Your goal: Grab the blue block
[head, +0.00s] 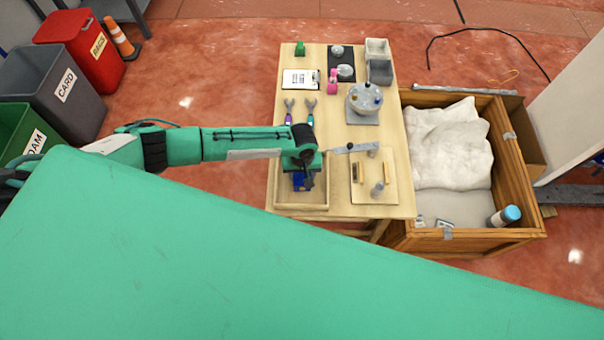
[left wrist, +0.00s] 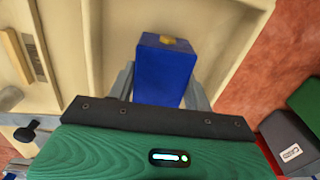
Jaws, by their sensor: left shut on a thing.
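The blue block (left wrist: 165,78) stands between the two grey fingers of my left gripper (left wrist: 161,76) in the left wrist view. A small gold patch shows on its end. The fingers are shut on the block's sides. In the head view, the block (head: 298,183) shows as a small blue patch below my left gripper (head: 304,181), inside or just over the shallow wooden tray (head: 302,207) at the table's near left corner. I cannot tell whether the block touches the tray floor. My right gripper is not in view.
A wooden board (head: 391,194) with small parts lies right of the tray. Two pliers-like tools (head: 289,117), a clipboard (head: 300,79) and a round grey device (head: 365,99) sit farther back. A wooden crate (head: 467,236) stands right of the table; bins (head: 61,101) stand left.

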